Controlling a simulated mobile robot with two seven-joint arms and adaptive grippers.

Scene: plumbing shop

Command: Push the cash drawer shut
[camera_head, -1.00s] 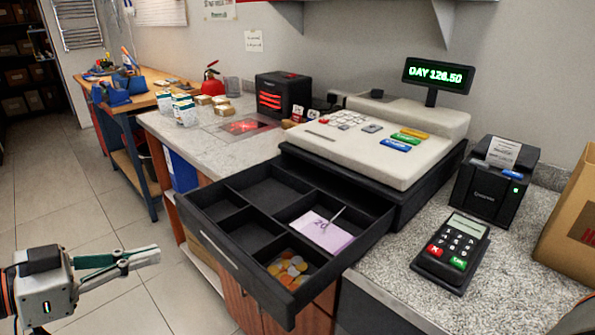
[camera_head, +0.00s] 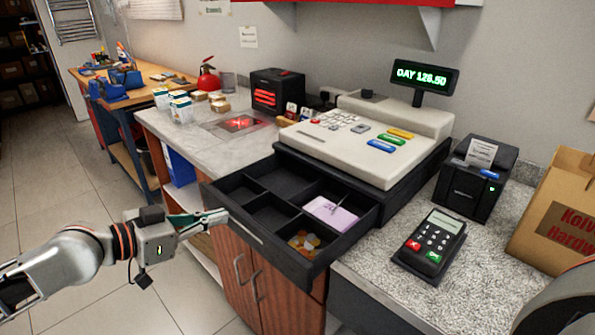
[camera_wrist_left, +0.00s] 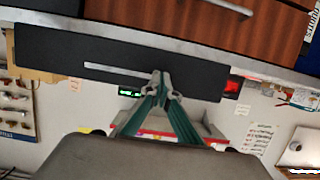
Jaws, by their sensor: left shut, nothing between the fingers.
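The black cash drawer (camera_head: 246,229) stands open under the cream cash register (camera_head: 365,150). It holds a purple banknote (camera_head: 331,213) and coins (camera_head: 304,242) in its compartments. My left gripper (camera_head: 226,215) is shut and empty, with its fingertips at the left part of the drawer front, by the pale handle strip. In the left wrist view the drawer front (camera_wrist_left: 205,80) appears upside down, with the shut fingertips (camera_wrist_left: 160,76) overlapping it near one end of the strip. I cannot tell for certain whether they touch. My right gripper is out of view.
A card terminal (camera_head: 431,245), a receipt printer (camera_head: 474,180) and a cardboard bag (camera_head: 556,215) stand right of the register. Wooden cabinet doors (camera_head: 235,270) lie below the drawer. The floor (camera_head: 65,190) at left is clear.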

